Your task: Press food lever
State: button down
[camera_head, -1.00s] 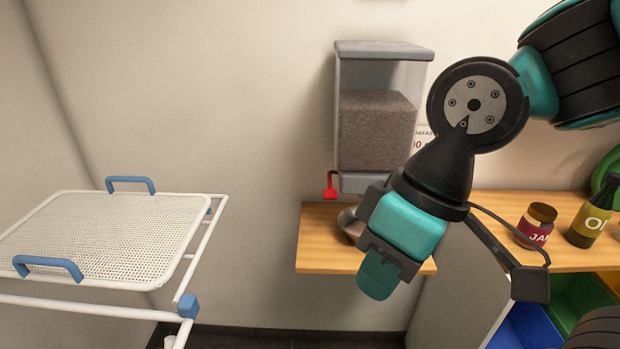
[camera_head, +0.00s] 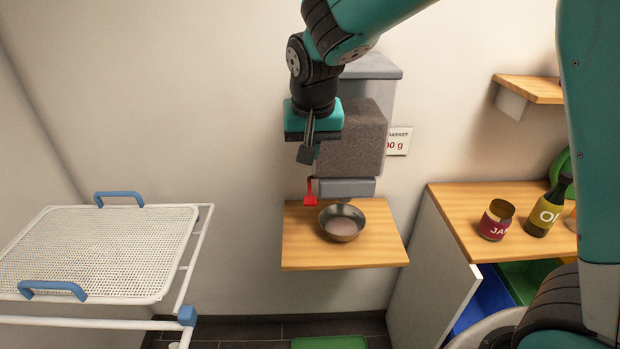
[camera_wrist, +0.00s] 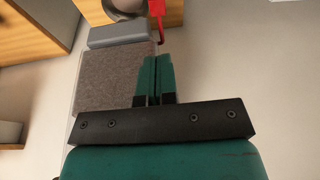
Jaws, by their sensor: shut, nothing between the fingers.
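The food dispenser (camera_head: 352,140) is a clear box of brown food with a grey lid and grey base, mounted on the wall. Its red lever (camera_head: 311,192) hangs at the left of the base. The lever also shows at the top of the wrist view (camera_wrist: 157,12). My gripper (camera_wrist: 157,58) is shut and empty, with its teal fingertips a little short of the lever in that view. A metal bowl (camera_head: 342,223) with some contents stands below the dispenser.
The bowl stands on a small wooden shelf (camera_head: 300,250). A white drying rack (camera_head: 100,250) with blue handles is at left. A wooden counter (camera_head: 460,205) with a jam jar (camera_head: 496,220) and bottle (camera_head: 545,212) is at right. A sign (camera_head: 398,142) is beside the dispenser.

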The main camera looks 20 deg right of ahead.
jog(key=shift+w+d+m, duration=0.2)
jog(key=shift+w+m, duration=0.1)
jog(key=shift+w, duration=0.35)
jog(key=p, duration=0.4)
send_near(309, 200)
jog(key=x, duration=0.5)
jog(key=shift+w+d+f, duration=0.1)
jog(key=shift+w+f, duration=0.05)
jog(key=shift+w, duration=0.1)
jog(key=shift+f, duration=0.7)
jog(key=shift+f+b, duration=0.1)
jog(key=shift+b, duration=0.2)
